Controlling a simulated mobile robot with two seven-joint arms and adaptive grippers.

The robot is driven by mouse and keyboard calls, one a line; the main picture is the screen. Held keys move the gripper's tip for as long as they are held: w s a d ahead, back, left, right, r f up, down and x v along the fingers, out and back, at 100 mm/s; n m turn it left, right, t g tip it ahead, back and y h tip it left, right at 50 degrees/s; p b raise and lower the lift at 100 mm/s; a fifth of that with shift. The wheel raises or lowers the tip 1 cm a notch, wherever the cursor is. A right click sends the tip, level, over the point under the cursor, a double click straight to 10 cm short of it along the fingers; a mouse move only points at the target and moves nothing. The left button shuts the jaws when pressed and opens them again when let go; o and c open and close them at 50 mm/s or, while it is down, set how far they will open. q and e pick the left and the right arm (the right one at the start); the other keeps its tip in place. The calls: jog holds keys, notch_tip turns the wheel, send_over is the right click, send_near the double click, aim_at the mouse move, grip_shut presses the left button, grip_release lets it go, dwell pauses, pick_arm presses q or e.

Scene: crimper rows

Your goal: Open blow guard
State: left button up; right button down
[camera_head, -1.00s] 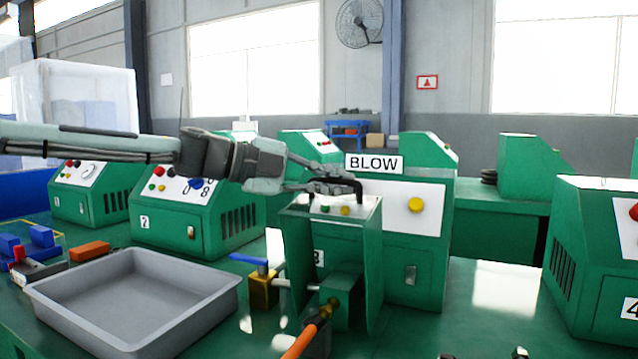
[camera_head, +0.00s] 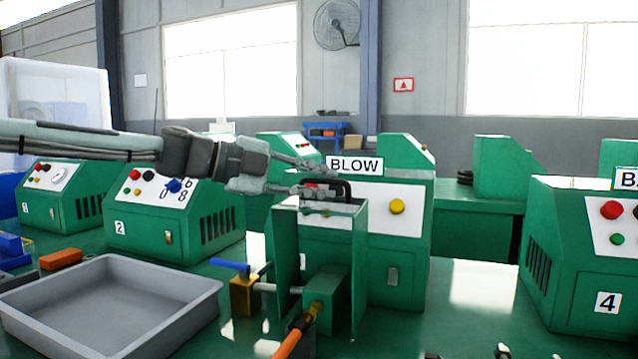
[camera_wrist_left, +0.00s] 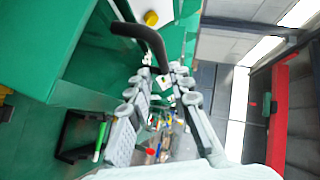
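The blow machine (camera_head: 405,245) is green, with a "BLOW" sign (camera_head: 354,164) and a yellow button (camera_head: 397,207). Its guard (camera_head: 286,246) stands in front, with green side panels and a pale top. A black bent handle (camera_head: 349,190) is on the guard's top; it also shows in the left wrist view (camera_wrist_left: 148,36). My left gripper (camera_head: 326,182) is at this handle from the left, fingers apart. In the left wrist view, the left fingertips (camera_wrist_left: 162,68) lie either side of the handle's near end; contact is unclear. My right gripper cannot be made out.
A grey tray (camera_head: 112,268) lies at the left front. Machine 2 (camera_head: 170,225) stands left, machine 4 (camera_head: 575,260) right. The table between blow machine and machine 4 is mostly clear.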

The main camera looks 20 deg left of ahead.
pick_arm(q)
jog(key=shift+d+f, duration=0.1)
jog(key=shift+s, duration=0.25)
jog(key=v, duration=1.2)
jog(key=shift+w, duration=0.2)
